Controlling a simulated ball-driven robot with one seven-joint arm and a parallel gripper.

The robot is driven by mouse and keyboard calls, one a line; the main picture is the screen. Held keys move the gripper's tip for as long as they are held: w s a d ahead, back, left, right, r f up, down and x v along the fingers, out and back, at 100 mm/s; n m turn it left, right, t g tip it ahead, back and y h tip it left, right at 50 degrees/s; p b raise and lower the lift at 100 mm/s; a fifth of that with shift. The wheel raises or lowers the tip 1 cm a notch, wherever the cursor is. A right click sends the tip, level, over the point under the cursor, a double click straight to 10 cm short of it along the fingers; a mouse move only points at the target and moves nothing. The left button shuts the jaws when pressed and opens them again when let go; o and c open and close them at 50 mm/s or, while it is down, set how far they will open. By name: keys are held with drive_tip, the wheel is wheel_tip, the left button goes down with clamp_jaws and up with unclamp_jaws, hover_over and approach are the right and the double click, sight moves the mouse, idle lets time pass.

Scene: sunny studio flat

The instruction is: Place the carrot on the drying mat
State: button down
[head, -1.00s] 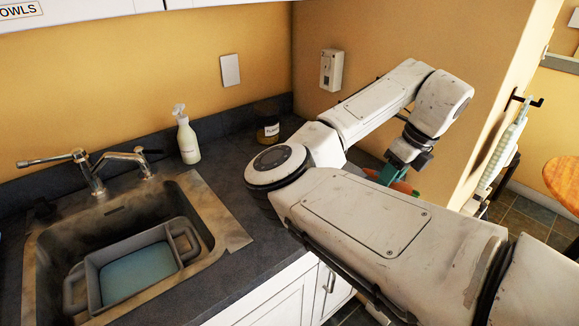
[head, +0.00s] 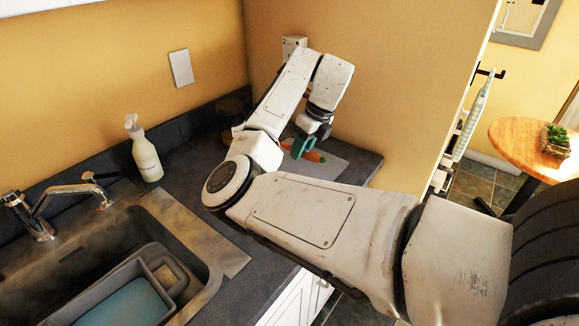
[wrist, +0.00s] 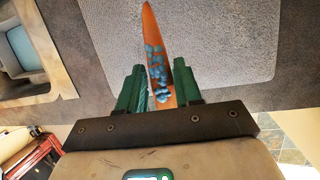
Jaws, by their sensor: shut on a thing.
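The orange carrot (head: 316,157) is between the green fingers of my gripper (head: 302,147), at the far right of the counter. In the wrist view the carrot (wrist: 151,30) points away from my gripper (wrist: 159,78), with bluish patches on its near part. The fingers are shut on it. The pale grey drying mat (head: 336,169) lies flat on the dark counter under the carrot and also fills much of the wrist view (wrist: 235,42). Whether the carrot touches the mat cannot be told. My arm hides part of the mat.
The sink (head: 190,238) with a grey tub (head: 163,262) is at left. A white spray bottle (head: 146,155) stands behind it, near the wall. The counter ends at right beside a yellow wall. A round wooden table (head: 520,140) with a plant (head: 556,140) is farther right.

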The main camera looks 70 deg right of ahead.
hover_over(291, 170)
drive_tip(key=s+a, duration=0.1)
wheel_tip(291, 170, down, 5)
drive_tip(key=shift+a+f+p, duration=0.1)
drive_tip(key=shift+a+p, duration=0.05)
drive_tip(key=shift+p, duration=0.2)
drive_tip(key=p+x, duration=0.1)
drive_tip(key=x, duration=0.1)
drive_tip(key=shift+f, duration=0.45)
drive_tip(key=shift+s+f, duration=0.1)
drive_tip(key=shift+f, duration=0.4)
drive_tip(key=shift+f, duration=0.15)
drive_tip(key=shift+s+a+f, duration=0.1)
drive_tip(key=shift+s+f, duration=0.05)
drive_tip(key=shift+f, duration=0.45)
drive_tip(key=c, duration=1)
unclamp_jaws()
drive_tip(key=shift+c, duration=0.2)
drive_tip(key=shift+r, duration=0.4)
drive_tip(key=b+v, duration=0.1)
drive_tip(key=v, duration=1.1)
drive_tip(key=shift+d+r+b, duration=0.3)
drive_tip(key=shift+r+b, duration=0.05)
drive_tip(key=shift+r, duration=0.1)
